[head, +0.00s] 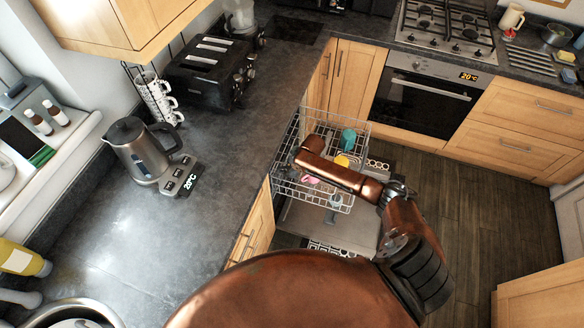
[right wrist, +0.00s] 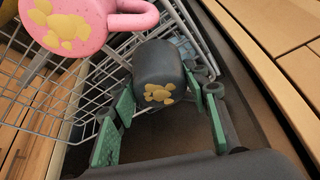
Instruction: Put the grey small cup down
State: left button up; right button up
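The grey small cup (right wrist: 158,72) is dark, rounded and marked with a gold paw-like pattern. In the right wrist view it sits between the green-padded fingertips of my right gripper (right wrist: 160,98). Both pads meet its sides, and it is over or in the wire rack; whether it rests on the wires I cannot tell. The dishwasher rack (head: 354,128) is pulled out, with my right arm reaching over it in the head view. The arm hides the grey cup and the gripper there. My left gripper is not in view.
Teal (head: 348,138) and yellow (head: 342,160) items are in the rack too. The counter (head: 225,150) borders it on the left.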

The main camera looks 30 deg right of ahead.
jog(key=o, duration=0.4)
jog(key=p+v, duration=0.1)
jog(key=v, duration=1.1)
jog(key=shift+p, duration=0.4)
jog(key=shift+r, duration=0.15)
